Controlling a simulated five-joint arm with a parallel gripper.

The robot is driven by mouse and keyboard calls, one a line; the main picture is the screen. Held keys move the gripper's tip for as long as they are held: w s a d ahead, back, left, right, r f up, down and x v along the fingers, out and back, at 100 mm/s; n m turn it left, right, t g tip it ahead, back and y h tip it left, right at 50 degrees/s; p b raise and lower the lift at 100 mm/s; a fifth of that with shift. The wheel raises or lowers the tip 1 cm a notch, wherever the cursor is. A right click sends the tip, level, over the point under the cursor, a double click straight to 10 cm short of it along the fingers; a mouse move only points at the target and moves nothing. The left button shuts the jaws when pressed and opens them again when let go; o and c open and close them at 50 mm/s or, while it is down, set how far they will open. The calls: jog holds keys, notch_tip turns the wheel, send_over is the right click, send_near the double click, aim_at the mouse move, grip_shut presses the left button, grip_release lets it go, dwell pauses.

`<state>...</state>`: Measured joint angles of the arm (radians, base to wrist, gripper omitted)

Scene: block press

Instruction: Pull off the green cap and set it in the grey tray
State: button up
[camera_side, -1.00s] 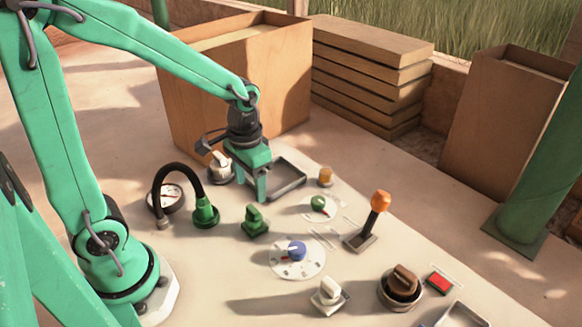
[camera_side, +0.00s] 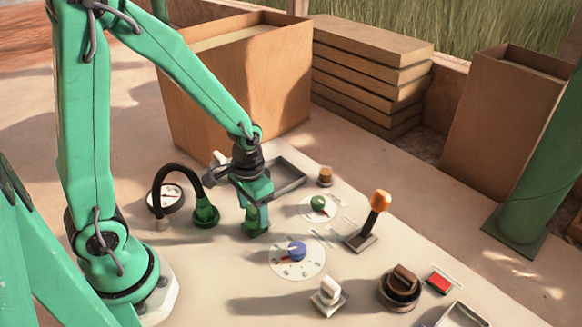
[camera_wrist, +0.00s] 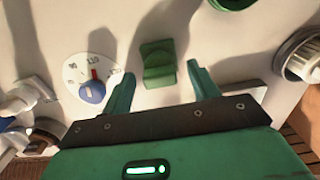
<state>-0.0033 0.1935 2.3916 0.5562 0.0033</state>
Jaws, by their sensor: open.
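The green cap (camera_wrist: 158,62) is a square green block with a raised ridge. In the wrist view it stands between the two fingertips of my gripper (camera_wrist: 161,75), with a gap on each side. In the side view my gripper (camera_side: 257,208) is lowered at the cap and largely hides it. My gripper is open and empty. The grey tray (camera_side: 302,181) is a shallow rectangular tray behind my gripper, partly hidden by it.
A green hose fitting (camera_side: 206,214) with a black hose is just left of the cap. A blue-knobbed dial (camera_side: 297,252) is in front, a green-knobbed dial (camera_side: 318,206) and an orange-topped lever (camera_side: 379,203) to the right. A large wooden box (camera_side: 255,85) stands behind.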

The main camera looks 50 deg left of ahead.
aim_at(252, 209)
jog(key=shift+f, duration=0.45)
dwell(0.7)
grip_shut()
jog(key=shift+r, duration=0.7)
jog(key=shift+r, duration=0.35)
jog(key=shift+r, duration=0.65)
jog(key=shift+r, duration=0.4)
